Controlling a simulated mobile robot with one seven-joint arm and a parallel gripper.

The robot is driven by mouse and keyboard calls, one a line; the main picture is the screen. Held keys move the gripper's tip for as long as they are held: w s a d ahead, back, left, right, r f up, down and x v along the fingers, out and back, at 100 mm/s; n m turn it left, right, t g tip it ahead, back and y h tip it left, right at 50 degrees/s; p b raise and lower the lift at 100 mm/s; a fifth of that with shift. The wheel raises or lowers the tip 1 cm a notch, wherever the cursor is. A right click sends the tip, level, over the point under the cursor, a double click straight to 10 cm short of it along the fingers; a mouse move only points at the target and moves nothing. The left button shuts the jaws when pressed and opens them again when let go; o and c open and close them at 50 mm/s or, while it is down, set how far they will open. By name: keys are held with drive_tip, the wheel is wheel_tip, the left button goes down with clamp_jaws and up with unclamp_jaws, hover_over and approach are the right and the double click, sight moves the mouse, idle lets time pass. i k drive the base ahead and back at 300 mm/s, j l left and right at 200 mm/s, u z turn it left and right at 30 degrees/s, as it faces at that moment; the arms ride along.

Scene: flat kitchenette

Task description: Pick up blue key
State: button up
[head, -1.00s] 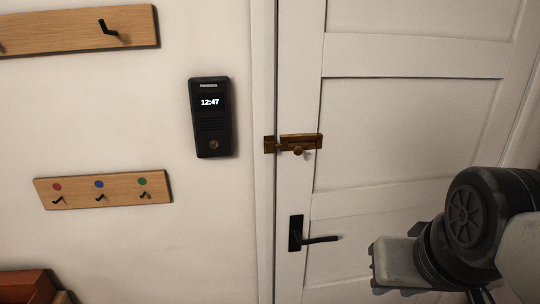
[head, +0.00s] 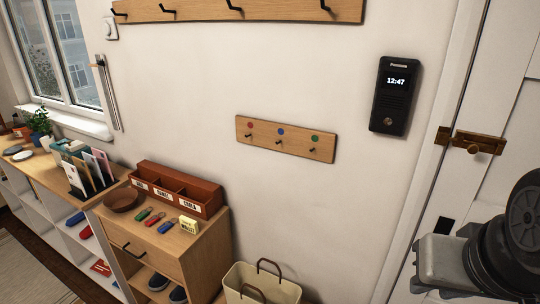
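The blue key (head: 167,225) lies on top of a small wooden cabinet (head: 200,252), at the right end of a short row. A red key (head: 155,219) and a green key (head: 143,214) lie to its left. My gripper (head: 440,264) shows at the lower right, well to the right of the keys and in front of the door. Its fingers cannot be made out, so I cannot tell whether it is open or shut.
A sorting box (head: 180,188) and a brown bowl (head: 124,200) stand behind and left of the keys, a small yellow sign (head: 188,225) to their right. A cream bag (head: 262,288) stands right of the cabinet. A key rack (head: 286,139) hangs on the wall above.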

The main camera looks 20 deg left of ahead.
sight(167, 224)
drive_tip(key=l+u, duration=0.1)
drive_tip(key=u, duration=1.6)
drive_tip(key=i+j+z, duration=0.1)
drive_tip(key=z, duration=0.3)
drive_tip(key=i+j+z, duration=0.1)
drive_tip(key=z, duration=0.35)
drive_tip(key=i+j+z, duration=0.1)
drive_tip(key=z, duration=0.3)
drive_tip(key=j+z, duration=0.3)
drive_tip(key=j, duration=0.25)
drive_tip(key=i+j+z, duration=0.1)
drive_tip(key=j+z, duration=0.25)
drive_tip(key=j, duration=0.25)
drive_tip(key=j+z, duration=0.1)
drive_tip(key=j, duration=0.95)
drive_tip(key=k+j, duration=0.1)
drive_tip(key=j, duration=1)
drive_tip(key=i+z, duration=0.05)
